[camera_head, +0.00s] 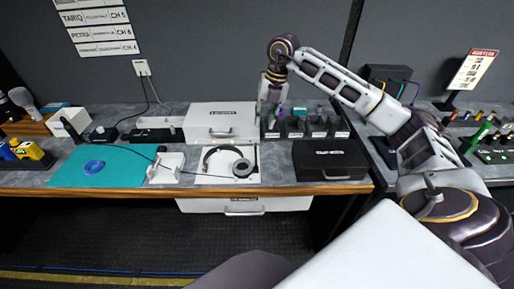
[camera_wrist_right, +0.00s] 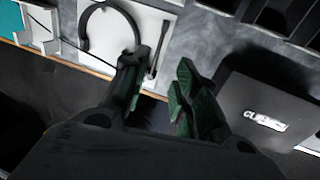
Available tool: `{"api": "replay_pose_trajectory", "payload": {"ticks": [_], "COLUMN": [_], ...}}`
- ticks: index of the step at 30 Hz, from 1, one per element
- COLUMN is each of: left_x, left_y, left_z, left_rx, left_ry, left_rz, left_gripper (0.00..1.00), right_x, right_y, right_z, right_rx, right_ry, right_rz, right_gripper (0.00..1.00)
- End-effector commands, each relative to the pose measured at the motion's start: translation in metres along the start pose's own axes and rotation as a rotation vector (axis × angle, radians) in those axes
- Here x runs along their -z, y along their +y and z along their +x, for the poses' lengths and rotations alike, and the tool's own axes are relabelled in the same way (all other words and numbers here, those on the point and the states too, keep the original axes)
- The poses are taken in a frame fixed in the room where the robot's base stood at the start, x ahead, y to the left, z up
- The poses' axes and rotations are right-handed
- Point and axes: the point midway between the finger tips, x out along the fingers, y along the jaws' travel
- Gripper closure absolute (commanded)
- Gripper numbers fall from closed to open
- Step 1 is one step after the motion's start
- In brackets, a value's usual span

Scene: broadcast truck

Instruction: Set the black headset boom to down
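The black headset (camera_head: 209,155) lies on a white mat (camera_head: 209,179) at the front middle of the counter, with its round earcup (camera_head: 242,168) on the right. A thin dark boom (camera_head: 256,153) shows beside the earcup, pointing toward the back. In the right wrist view the headband (camera_wrist_right: 88,38) and the boom (camera_wrist_right: 160,48) show beyond the fingers, and one finger partly hides the earcup. My right gripper (camera_head: 271,106) points down above the counter, behind and right of the headset. In the wrist view its green-padded fingers (camera_wrist_right: 157,92) are apart, with nothing between them. My left gripper is out of view.
A black case (camera_head: 331,160) stands right of the headset. A white case (camera_head: 221,121) stands behind it. Several dark holders (camera_head: 318,128) line up right of the gripper. A teal mat (camera_head: 100,170) with a blue ring (camera_head: 94,166) lies left.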

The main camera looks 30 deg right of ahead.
Motion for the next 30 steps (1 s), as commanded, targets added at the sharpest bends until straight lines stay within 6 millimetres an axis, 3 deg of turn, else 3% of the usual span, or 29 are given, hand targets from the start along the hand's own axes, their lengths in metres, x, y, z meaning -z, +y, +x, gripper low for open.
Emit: {"api": "replay_pose_trajectory", "payload": {"ticks": [8, 17, 30], "left_x": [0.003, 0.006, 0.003], "left_y": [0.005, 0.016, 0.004], "left_z": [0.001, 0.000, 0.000], "left_rx": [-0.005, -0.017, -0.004], "left_ry": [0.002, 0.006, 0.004], "left_rz": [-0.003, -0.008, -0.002], "left_gripper": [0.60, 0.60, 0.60], "right_x": [0.000, 0.001, 0.001], "right_y": [0.000, 0.000, 0.000], "right_z": [0.022, 0.060, 0.116], "right_rx": [0.002, 0.001, 0.001], "right_ry": [0.002, 0.003, 0.002], "right_rz": [0.000, -0.001, 0.000], "right_gripper": [0.71, 0.71, 0.71]}}
